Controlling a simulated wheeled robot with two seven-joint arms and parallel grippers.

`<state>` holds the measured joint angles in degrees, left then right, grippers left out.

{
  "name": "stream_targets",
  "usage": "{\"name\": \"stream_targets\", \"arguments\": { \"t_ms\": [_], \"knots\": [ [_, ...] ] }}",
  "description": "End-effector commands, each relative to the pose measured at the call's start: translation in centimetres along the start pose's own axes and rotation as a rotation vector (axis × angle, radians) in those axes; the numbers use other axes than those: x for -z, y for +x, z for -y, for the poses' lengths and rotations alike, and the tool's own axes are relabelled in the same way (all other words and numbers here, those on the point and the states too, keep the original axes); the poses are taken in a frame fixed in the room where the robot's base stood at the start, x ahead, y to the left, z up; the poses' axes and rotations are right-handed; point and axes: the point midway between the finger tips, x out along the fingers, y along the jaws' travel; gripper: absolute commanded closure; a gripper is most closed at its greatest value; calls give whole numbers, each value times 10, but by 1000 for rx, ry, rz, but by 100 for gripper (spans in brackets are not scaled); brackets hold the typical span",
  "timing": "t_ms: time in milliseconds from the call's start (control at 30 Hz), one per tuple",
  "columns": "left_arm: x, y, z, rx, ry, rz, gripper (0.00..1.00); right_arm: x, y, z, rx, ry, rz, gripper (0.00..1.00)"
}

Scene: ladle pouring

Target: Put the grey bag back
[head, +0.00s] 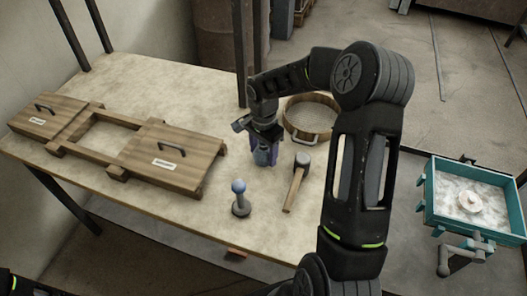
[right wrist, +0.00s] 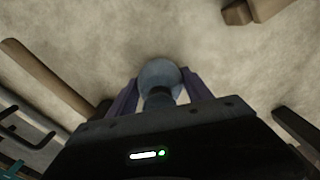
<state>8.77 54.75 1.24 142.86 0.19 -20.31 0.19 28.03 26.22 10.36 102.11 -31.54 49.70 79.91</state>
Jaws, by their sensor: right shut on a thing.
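My right gripper (head: 265,160) points down over the back right part of the table. In the right wrist view its purple fingers (right wrist: 155,92) are shut on a rounded grey-blue thing with a dark neck, which looks like the grey bag (right wrist: 159,72). In the head view the gripper mostly hides this bag. I cannot tell whether the bag touches the table top. Only a dark piece of my left arm shows at the bottom left corner; its gripper is not in view.
The table (head: 185,88) also holds a wooden frame with two handled boards (head: 170,158), a blue-knobbed tool (head: 239,190), a mallet (head: 297,181) and a round wooden ring (head: 312,137). A teal box of pale sand (head: 478,227) stands right of the table. The table's back middle is clear.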

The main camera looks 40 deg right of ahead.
Motion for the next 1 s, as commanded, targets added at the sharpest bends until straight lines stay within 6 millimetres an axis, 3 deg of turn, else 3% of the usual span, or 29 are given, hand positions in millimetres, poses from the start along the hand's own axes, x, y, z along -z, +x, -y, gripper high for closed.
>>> {"name": "stream_targets", "arguments": {
  "t_ms": [67, 100, 333, 767, 1000],
  "knots": [
    [0, 4, 1, -1, 1, -1, 100, 0, 4, 0, 0, 0, -1, 84],
    [0, 2, 1, -1, 1, -1, 100, 0, 2, 0, 0, 1, 0, 38],
    [0, 2, 0, -1, 1, -1, 100, 0, 2, 0, 0, 0, 0, 20],
    [0, 0, 0, 0, 0, 0, 100, 1, -6, 1, 2, 0, -2, 20],
    [1, 6, 2, -2, 1, -1, 100, 1, -47, 1, 5, 1, -4, 20]
  ]
}}
